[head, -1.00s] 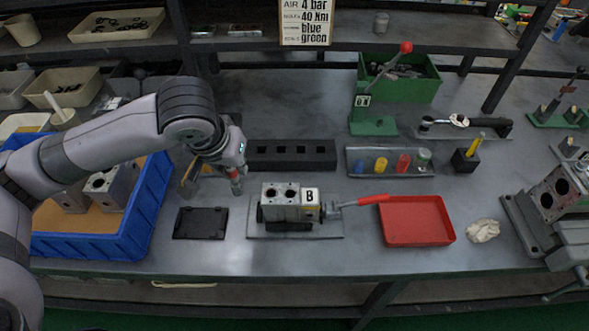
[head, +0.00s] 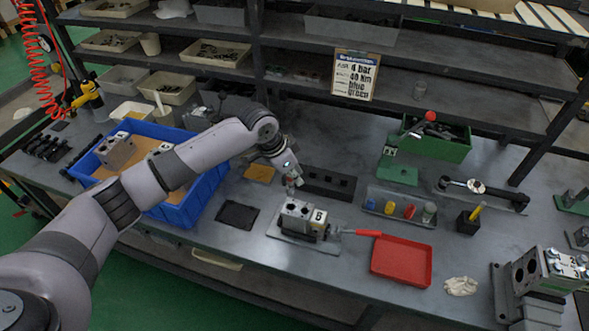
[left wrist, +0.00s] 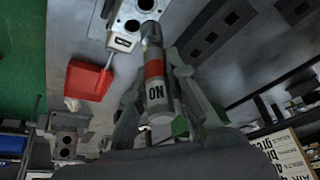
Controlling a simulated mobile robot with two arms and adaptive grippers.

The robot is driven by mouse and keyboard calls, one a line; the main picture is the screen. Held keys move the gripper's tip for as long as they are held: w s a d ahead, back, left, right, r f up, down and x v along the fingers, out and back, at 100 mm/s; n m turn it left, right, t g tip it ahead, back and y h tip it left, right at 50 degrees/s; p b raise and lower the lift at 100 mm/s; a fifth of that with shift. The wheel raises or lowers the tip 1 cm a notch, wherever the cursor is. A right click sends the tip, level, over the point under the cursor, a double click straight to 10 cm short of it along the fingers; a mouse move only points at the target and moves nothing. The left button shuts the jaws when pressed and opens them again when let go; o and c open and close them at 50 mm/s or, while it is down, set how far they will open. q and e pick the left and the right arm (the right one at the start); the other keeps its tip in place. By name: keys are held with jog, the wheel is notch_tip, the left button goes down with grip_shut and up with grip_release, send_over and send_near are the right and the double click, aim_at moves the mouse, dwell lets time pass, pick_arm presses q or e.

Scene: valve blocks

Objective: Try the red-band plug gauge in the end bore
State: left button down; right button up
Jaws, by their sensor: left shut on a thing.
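My left gripper (head: 291,182) is shut on the red-band plug gauge (left wrist: 155,75), just behind the metal valve block (head: 299,214) in the head view. The gauge is a grey cylinder with a red band and the letters "NO". In the left wrist view, my left gripper (left wrist: 160,100) has a finger on each side of it. The gauge's far end overlaps the edge of the valve block (left wrist: 128,24), close to its bores. I cannot tell whether the tip is in a bore. The block carries a "B" label and sits on a grey plate. My right gripper is out of view.
A red tray (head: 402,262) and a red-handled clamp lie right of the block. A black pad (head: 238,215) and a blue bin (head: 218,178) are to the left. A rack of coloured plugs (head: 398,207) and a black slotted bar (head: 328,184) stand behind.

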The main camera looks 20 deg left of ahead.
aim_at(293, 186)
pick_arm(q)
notch_tip(293, 186, down, 3)
jog(key=shift+s+f+b, duration=0.1)
jog(key=shift+f+b, duration=0.1)
jog(key=shift+b, duration=0.15)
jog(key=shift+f, duration=0.75)
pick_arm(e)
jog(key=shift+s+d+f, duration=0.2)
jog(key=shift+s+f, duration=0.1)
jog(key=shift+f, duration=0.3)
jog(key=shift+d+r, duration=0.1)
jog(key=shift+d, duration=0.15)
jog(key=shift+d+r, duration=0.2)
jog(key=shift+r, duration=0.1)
